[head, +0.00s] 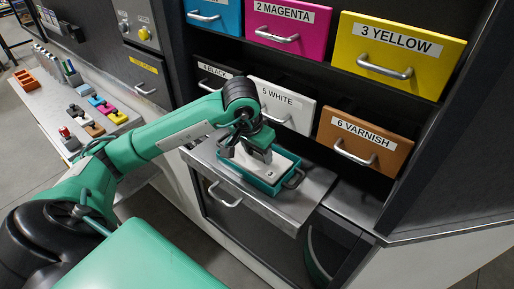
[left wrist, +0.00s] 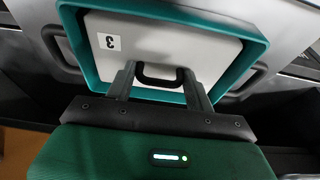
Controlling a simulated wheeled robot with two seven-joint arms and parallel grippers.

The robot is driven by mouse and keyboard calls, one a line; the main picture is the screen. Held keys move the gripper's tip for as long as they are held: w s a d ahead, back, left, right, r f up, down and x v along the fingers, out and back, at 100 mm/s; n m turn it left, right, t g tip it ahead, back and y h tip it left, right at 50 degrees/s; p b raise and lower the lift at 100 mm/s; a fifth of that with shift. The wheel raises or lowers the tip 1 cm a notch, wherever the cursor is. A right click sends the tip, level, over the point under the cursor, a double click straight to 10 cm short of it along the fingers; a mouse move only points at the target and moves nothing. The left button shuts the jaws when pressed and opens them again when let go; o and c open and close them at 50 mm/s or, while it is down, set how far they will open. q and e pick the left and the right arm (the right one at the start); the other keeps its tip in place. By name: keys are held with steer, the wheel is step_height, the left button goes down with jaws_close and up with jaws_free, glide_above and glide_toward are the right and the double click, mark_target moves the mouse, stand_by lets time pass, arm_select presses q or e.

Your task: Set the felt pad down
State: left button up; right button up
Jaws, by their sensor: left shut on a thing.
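The felt pad is a pale grey-white block (head: 284,163) with a dark handle. In the left wrist view the pad (left wrist: 190,50) shows a label "3" and a black handle. It lies within the rim of a teal tray (left wrist: 68,28), which also shows in the head view (head: 262,186). My left gripper (head: 256,156) is over the pad, with its fingers on either side of the handle, shut on it. I cannot tell whether the pad touches the tray floor. My right gripper is not in view.
The tray stands on a pulled-out metal shelf (head: 312,190). Above it are yellow (head: 400,60), magenta (head: 285,28), white (head: 285,108) and brown (head: 360,142) drawer fronts. A side bench (head: 60,105) at left holds small coloured items.

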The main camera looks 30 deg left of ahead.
mark_target(249, 166)
arm_select(q)
steer(key=shift+f, duration=0.2)
steer(key=o, duration=1)
steer(key=shift+c, duration=0.2)
steer(key=shift+r, duration=0.15)
steer(key=shift+r, duration=0.4)
steer(key=b+v, duration=0.3)
steer(key=v, duration=0.8)
steer(key=shift+s, duration=0.2)
